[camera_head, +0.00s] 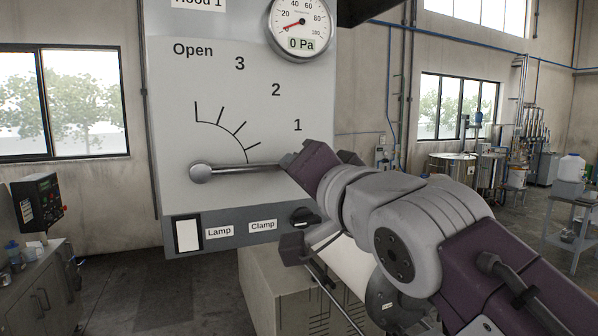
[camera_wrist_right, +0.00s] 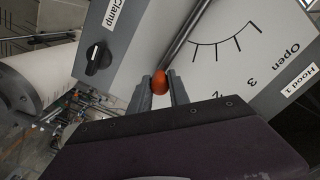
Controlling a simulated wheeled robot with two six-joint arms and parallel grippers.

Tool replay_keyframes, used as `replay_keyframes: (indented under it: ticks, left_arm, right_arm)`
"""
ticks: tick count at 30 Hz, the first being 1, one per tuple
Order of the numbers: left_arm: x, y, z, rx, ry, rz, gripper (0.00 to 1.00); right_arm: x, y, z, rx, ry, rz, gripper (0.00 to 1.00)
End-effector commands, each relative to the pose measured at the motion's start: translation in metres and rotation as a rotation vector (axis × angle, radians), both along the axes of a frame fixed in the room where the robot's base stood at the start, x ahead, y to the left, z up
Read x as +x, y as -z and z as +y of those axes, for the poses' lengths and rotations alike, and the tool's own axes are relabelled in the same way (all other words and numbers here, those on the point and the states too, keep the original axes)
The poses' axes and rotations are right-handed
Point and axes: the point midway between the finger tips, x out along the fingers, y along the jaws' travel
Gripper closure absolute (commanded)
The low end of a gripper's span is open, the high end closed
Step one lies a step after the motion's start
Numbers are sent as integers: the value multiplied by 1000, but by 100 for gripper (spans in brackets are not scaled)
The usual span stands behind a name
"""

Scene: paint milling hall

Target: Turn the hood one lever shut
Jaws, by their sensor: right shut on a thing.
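The hood 1 panel (camera_head: 172,75) fills the upper middle of the head view, with a scale marked Open, 3, 2 and 1. Its lever (camera_head: 240,169) runs from a round grey pivot (camera_head: 200,173) almost level to the right, below the tick for 1. Any label at its tip is hidden by my gripper. My right gripper (camera_head: 290,160) is at the lever's free end. In the wrist view, the lever's orange knob (camera_wrist_right: 160,83) sits between the two fingers of this gripper (camera_wrist_right: 162,92), which is shut on it. My left gripper is out of view.
Below the scale are a white lamp switch (camera_head: 187,234) and a black clamp knob (camera_head: 304,217), close under my right wrist. A gauge (camera_head: 300,25) reading 0 Pa is above. A dark control box (camera_head: 38,200) stands at the left. The floor at lower left is clear.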

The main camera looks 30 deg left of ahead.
Motion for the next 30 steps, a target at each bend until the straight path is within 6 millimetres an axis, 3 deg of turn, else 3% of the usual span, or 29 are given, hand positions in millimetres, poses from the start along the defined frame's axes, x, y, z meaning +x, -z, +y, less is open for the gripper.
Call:
replay_keyframes:
  ticks: [2,3,5,15,24,30]
  left_arm:
    - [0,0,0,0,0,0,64]
    - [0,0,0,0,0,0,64]
    - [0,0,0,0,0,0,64]
    - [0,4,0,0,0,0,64]
    - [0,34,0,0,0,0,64]
    - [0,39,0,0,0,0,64]
  right_arm:
    - [1,5,1,-9,1,8,100]
    - [1,5,1,-9,1,8,69]
    - [1,5,1,-9,0,7,56]
    - [-3,4,-3,-5,0,3,56]
    - [-43,7,-49,-4,-1,2,56]
    - [-58,4,-66,-6,0,6,56]
